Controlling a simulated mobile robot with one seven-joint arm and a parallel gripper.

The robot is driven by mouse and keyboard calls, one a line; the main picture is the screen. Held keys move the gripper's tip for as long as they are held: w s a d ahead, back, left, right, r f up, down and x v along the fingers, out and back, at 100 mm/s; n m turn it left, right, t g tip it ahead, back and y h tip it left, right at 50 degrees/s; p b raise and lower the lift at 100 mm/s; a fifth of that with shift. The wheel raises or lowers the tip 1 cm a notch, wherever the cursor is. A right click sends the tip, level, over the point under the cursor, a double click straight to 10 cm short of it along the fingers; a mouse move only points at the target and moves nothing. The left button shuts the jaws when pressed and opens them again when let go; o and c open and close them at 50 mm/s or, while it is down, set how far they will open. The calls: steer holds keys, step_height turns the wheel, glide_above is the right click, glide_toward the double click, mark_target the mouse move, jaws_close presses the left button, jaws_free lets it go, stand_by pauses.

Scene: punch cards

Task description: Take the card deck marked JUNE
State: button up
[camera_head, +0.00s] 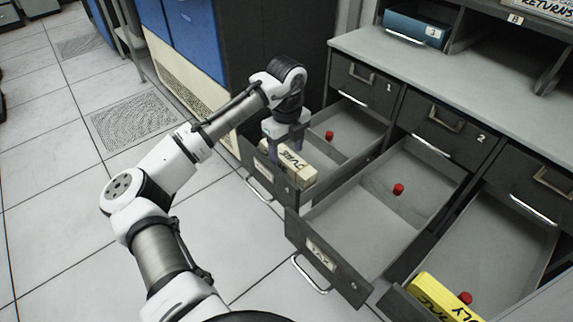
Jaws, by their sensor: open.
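A cream card deck (286,167) lies at the front end of the left open drawer (345,128). Dark handwriting on it looks like JUNE, but it is tilted and hard to read. My gripper (285,149) is open and pointing down at the deck, its fingers at the deck's upper part. I cannot tell whether they touch it. A yellow card deck (443,298) with black lettering lies at the front of the right open drawer (497,240); its lettering is only partly legible.
The middle open drawer (375,226) holds no deck, only a red knob (398,189). Other red knobs stand in the left (329,135) and right (465,298) drawers. A blue tray (415,26) sits on the grey counter (440,70). Free floor (60,200) lies left.

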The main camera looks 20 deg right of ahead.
steer(key=shift+f, duration=1.3)
steer(key=c, duration=1.4)
steer(key=shift+r, duration=0.1)
